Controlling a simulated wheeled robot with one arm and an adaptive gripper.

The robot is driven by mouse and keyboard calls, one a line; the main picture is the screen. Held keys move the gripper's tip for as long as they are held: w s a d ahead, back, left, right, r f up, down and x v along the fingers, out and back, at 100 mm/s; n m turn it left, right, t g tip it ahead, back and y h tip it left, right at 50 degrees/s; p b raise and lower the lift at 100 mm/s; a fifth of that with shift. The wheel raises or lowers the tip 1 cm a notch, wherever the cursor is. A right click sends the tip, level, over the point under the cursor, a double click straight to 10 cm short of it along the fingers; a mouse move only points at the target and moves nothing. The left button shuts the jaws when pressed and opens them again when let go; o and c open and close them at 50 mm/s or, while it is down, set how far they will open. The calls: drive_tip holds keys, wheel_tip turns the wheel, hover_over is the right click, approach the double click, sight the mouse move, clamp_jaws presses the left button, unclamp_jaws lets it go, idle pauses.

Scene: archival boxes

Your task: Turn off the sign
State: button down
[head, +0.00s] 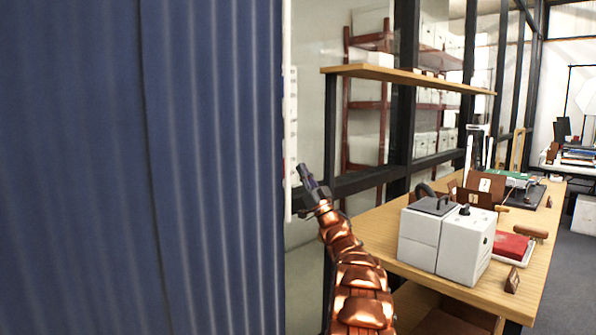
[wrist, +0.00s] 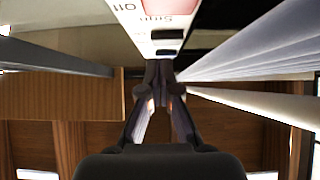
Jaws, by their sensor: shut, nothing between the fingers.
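A white panel (head: 290,130) stands almost edge-on beside the blue corrugated surface in the head view. In the wrist view the panel (wrist: 150,18) shows upside-down lettering that seems to read "Sign" and "Off", partly cut off by the top edge. A dark switch-like part (wrist: 170,35) sits beside the lettering. My gripper (head: 303,170) is shut and empty, with its tip close to the lower part of the panel. In the wrist view the fingertips (wrist: 164,68) lie just below the dark part. I cannot tell whether they touch the panel.
The blue corrugated surface (head: 140,170) fills the left side. A wooden desk (head: 385,235) on the right carries a white box-shaped device (head: 440,245), a red book (head: 510,245) and other items. A wooden shelf (head: 410,77) hangs above. Grey floor (head: 565,265) is open at far right.

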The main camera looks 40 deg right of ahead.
drive_tip(key=s+r+v, duration=0.1)
drive_tip(key=v, duration=0.7)
drive_tip(key=shift+s+a+f, duration=0.2)
drive_tip(key=shift+s+f, duration=0.05)
drive_tip(key=shift+s, duration=0.05)
drive_tip(key=shift+a+y, duration=0.1)
drive_tip(key=shift+y, duration=0.2)
